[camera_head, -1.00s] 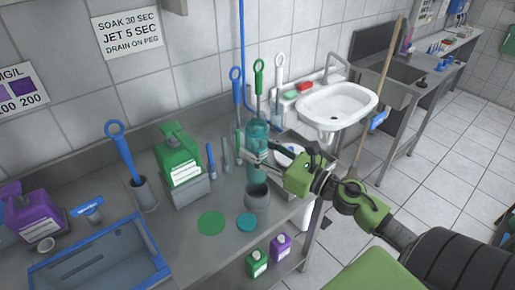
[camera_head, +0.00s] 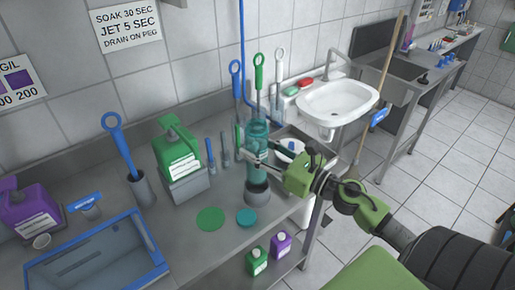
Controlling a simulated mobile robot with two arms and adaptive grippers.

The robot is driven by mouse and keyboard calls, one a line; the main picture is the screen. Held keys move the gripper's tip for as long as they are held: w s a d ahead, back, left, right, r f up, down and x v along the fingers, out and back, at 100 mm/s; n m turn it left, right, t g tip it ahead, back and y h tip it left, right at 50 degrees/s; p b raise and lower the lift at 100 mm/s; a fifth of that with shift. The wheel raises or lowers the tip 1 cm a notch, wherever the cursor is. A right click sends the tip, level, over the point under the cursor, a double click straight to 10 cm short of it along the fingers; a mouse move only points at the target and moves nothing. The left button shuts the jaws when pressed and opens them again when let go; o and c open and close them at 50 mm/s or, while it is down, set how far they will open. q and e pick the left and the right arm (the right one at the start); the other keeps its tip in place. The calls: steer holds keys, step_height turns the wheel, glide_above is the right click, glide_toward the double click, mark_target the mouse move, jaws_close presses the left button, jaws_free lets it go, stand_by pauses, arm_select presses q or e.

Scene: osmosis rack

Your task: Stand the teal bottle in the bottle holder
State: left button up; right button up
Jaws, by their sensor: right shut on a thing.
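The teal bottle (camera_head: 259,141) is upright in the camera_head view, near the right end of the metal counter. My right gripper (camera_head: 256,160) comes in from the right and is shut on the bottle's side. The grey bottle holder (camera_head: 257,197) is a short round cup on the counter, directly below the bottle. The bottle's lower end meets the holder's mouth in the picture; I cannot tell how deep it sits inside. My left gripper is out of view.
A green pump bottle (camera_head: 176,152) stands on a grey block to the left. Green (camera_head: 210,219) and teal (camera_head: 246,217) discs lie in front of the holder. Brushes stand behind the bottle. A white sink (camera_head: 338,101) is at the back right. A blue-rimmed basin (camera_head: 160,265) is front left.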

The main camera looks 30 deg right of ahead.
mark_target(266, 176)
steer(key=shift+f+b, duration=1.9)
steer(key=shift+f, duration=0.2)
steer(key=shift+f+b, duration=1.65)
steer(key=shift+f, duration=0.15)
steer(key=shift+f+b, duration=0.3)
steer(key=o, duration=1.3)
steer(key=shift+c, duration=0.2)
steer(key=o, duration=0.8)
